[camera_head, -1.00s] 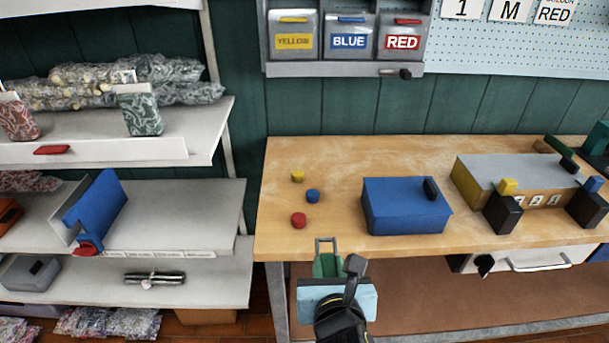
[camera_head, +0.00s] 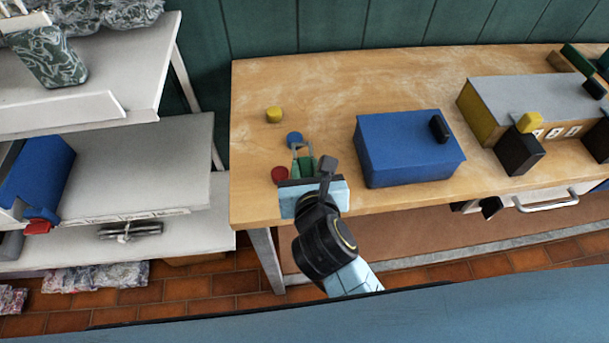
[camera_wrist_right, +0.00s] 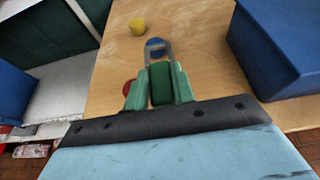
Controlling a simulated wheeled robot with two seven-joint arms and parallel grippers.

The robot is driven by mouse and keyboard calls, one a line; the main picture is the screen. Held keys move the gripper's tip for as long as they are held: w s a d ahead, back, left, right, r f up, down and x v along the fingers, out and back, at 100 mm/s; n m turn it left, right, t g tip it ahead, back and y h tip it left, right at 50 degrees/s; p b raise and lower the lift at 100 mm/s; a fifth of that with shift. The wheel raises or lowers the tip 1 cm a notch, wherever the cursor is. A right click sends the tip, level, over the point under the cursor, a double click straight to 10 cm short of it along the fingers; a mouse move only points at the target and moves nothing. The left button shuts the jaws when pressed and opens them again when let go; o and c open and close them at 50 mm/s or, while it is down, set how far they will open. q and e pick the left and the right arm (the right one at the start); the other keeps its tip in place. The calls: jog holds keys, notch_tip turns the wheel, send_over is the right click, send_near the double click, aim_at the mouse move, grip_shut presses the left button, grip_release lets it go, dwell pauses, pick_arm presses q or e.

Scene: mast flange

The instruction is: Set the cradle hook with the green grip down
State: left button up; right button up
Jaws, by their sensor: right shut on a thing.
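The cradle hook (camera_wrist_right: 159,80) has a green grip and a grey metal loop at its far end. My right gripper (camera_head: 303,172) is shut on the green grip, which also shows between the two green fingers in the right wrist view (camera_wrist_right: 160,88). The hook is over the front left part of the wooden workbench (camera_head: 350,80), with its loop pointing to the back, near the blue disc. I cannot tell whether it touches the bench top. My left gripper is not in view.
A yellow (camera_head: 274,115), a blue (camera_head: 295,138) and a red disc (camera_head: 279,174) lie close around the hook. A blue box (camera_head: 408,150) stands to the right. A grey-topped box (camera_head: 535,100) is further right. White shelves (camera_head: 150,165) are at left. The bench's back left is clear.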

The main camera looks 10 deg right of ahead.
notch_tip(320, 180, down, 3)
jog(key=shift+f+b, duration=0.15)
jog(key=shift+b, duration=0.4)
jog(key=shift+f, duration=0.3)
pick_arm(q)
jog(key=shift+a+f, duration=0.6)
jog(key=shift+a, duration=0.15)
pick_arm(e)
jog(key=shift+w, duration=0.1)
jog(key=shift+f, duration=0.1)
jog(key=o, duration=0.7)
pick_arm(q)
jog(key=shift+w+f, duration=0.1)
